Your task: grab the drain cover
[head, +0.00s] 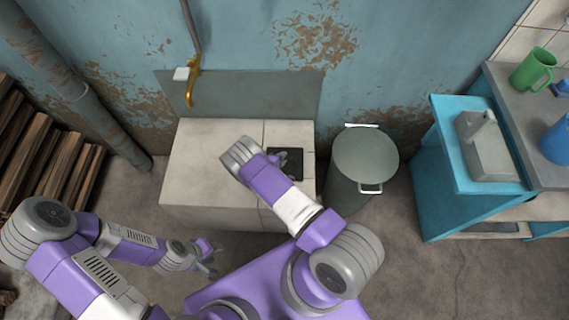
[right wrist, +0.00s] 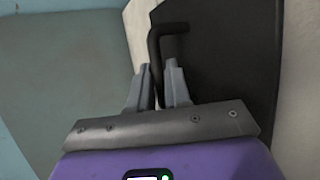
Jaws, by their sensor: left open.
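The drain cover (head: 291,164) is a dark, roughly square plate on the white tiled block in the head view, partly hidden by my right arm. In the right wrist view the cover (right wrist: 232,55) fills the right side, with a bent black handle (right wrist: 168,31). My right gripper (right wrist: 158,76) has its two fingers on either side of this handle, close against it, and looks shut on it. My left gripper (head: 214,259) is open and empty over the floor, in front of the block.
The tiled block (head: 200,150) stands against the wall under a yellow tap (head: 191,85). A grey lidded bin (head: 365,157) stands close to its right. A blue cabinet (head: 440,190) is further right, and stacked wood (head: 45,150) is at the left.

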